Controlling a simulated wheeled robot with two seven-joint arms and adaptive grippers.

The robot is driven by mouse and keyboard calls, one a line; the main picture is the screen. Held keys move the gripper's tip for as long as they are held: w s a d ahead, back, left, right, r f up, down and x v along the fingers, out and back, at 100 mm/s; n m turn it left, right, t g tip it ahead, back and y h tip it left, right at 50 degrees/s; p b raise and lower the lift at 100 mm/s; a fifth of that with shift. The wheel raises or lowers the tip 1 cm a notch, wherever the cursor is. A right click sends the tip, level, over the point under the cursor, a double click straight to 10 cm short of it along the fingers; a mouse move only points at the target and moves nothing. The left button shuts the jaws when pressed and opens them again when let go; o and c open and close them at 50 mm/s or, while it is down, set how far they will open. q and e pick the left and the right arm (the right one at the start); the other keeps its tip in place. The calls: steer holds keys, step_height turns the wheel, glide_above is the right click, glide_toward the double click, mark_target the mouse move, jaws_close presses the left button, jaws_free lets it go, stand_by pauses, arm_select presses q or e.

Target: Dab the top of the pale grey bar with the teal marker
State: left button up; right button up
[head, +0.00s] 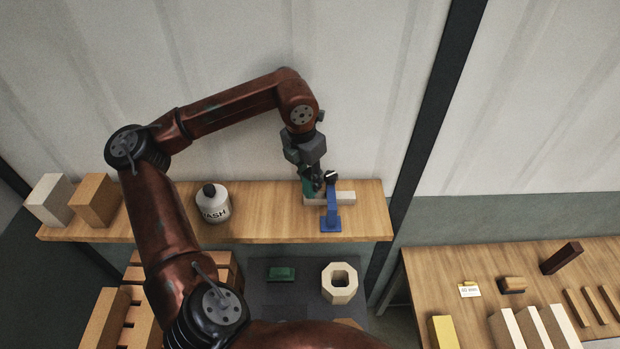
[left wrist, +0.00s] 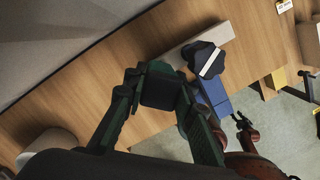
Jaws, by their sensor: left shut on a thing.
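The pale grey bar (head: 346,198) lies on the wooden shelf, and it also shows in the left wrist view (left wrist: 221,33). A blue clamp-like piece (head: 331,222) with a dark knob stands at the bar and crosses over it. My left gripper (head: 316,189) is at the bar's left part, pointing down. It is shut on the teal marker (head: 307,187), a dark teal body between the fingers in the left wrist view (left wrist: 160,90). The marker's tip is hidden, so I cannot tell whether it touches the bar. My right gripper (left wrist: 245,123) shows small in the left wrist view.
On the shelf (head: 270,226) stand a white WASH bottle (head: 213,205), a tan block (head: 96,200) and a pale block (head: 50,200). Below are a green block (head: 281,273) and an octagonal ring (head: 340,296). A wooden table (head: 440,270) with several blocks is at right.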

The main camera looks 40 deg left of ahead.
arm_select(q)
steer(key=shift+f, duration=0.15)
stand_by(0.3)
steer(key=shift+r+p, duration=0.5)
steer(key=shift+r, duration=0.25)
steer(key=shift+r+p, duration=1.9)
steer(key=shift+r, duration=1)
steer(key=shift+f, duration=0.1)
